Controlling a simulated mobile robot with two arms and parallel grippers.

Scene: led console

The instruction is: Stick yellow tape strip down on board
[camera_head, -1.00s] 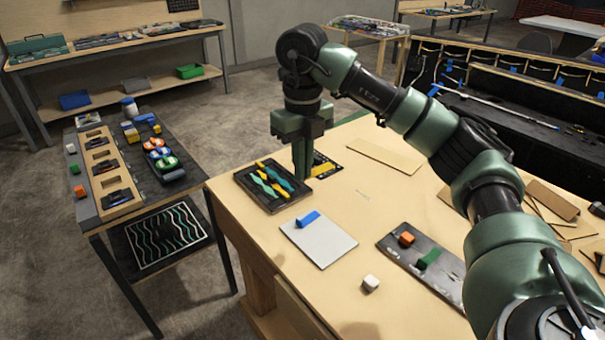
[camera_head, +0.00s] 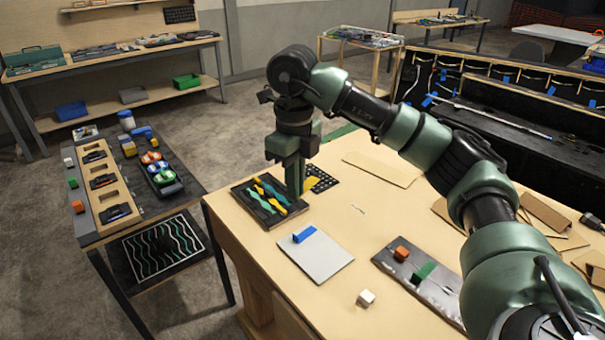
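A dark square board (camera_head: 244,196) lies near the left corner of the wooden table, with wavy yellow strips (camera_head: 270,190) and green strips (camera_head: 262,202) on it. My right gripper (camera_head: 294,194) points down at the board's right edge, close to the strip ends. Its fingers look close together from this angle, and I cannot tell whether they are shut or hold anything. A black piece (camera_head: 326,179) with a yellow part lies just behind the gripper, partly hidden. My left gripper is not in view.
A light grey plate (camera_head: 322,262) with a blue block (camera_head: 304,234) lies in front. A dark slab (camera_head: 442,298) bears orange and green blocks; a white cube (camera_head: 366,298) stands nearby. A side table (camera_head: 95,240) stands left. The table's middle is clear.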

